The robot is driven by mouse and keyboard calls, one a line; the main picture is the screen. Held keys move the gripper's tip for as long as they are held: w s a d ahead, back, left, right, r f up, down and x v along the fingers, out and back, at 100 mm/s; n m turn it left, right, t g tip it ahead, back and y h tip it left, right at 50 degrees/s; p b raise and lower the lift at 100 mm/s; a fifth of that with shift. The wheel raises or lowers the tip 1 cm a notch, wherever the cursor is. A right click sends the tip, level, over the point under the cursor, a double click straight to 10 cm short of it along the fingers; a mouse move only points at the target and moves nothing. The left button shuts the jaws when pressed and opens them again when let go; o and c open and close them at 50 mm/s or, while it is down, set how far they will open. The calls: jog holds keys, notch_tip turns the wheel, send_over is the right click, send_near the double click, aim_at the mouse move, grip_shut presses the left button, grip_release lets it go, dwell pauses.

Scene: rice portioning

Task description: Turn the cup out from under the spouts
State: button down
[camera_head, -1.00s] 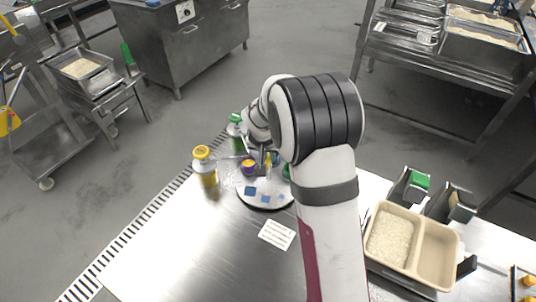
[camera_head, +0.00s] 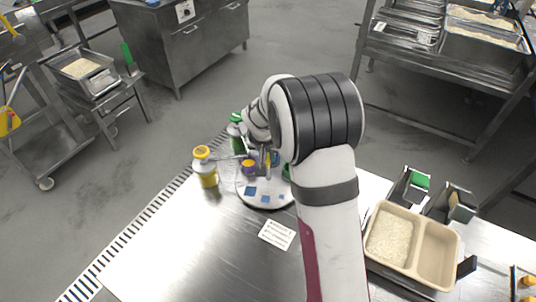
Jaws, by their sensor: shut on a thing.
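A round white turntable (camera_head: 258,201) with several blue squares sits at the far left part of the steel table. A small purple and orange cup (camera_head: 249,167) stands toward its back left. My gripper (camera_head: 267,164) is low over the back of the turntable, just right of the cup. It is shut on a small upright yellow piece (camera_head: 268,157), partly hidden by the jaws. A yellow-capped bottle (camera_head: 206,170) stands left of the turntable and a green-capped bottle (camera_head: 237,138) behind it. A thin grey spout reaches from the yellow-capped bottle toward the cup. My arm hides the turntable's right side.
A beige two-part tray (camera_head: 437,252) with rice in its left half stands at the right. Dark holders with a green block (camera_head: 419,180) stand behind it. A white printed card (camera_head: 277,234) lies in front of the turntable. The table's front left is clear.

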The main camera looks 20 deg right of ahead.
jog(key=shift+n, duration=0.5)
jog(key=shift+d+n+y, duration=0.1)
jog(key=shift+n+y, duration=0.6)
jog(key=shift+n, duration=0.85)
jog(key=shift+d+n+y, duration=0.1)
jog(key=shift+n+y, duration=0.6)
jog(key=shift+n, duration=0.85)
jog(key=shift+d+n+g+y, duration=0.15)
jog(key=shift+n+y, duration=0.4)
jog(key=shift+n, duration=0.9)
jog(key=shift+a+n+g+y, duration=0.15)
jog(key=shift+n+y, duration=0.4)
jog(key=shift+n, duration=0.9)
jog(key=shift+d+n, duration=0.1)
jog(key=shift+n, duration=0.4)
jog(key=c, duration=0.9)
grip_release()
jog(key=shift+w, duration=0.1)
jog(key=shift+o, duration=0.2)
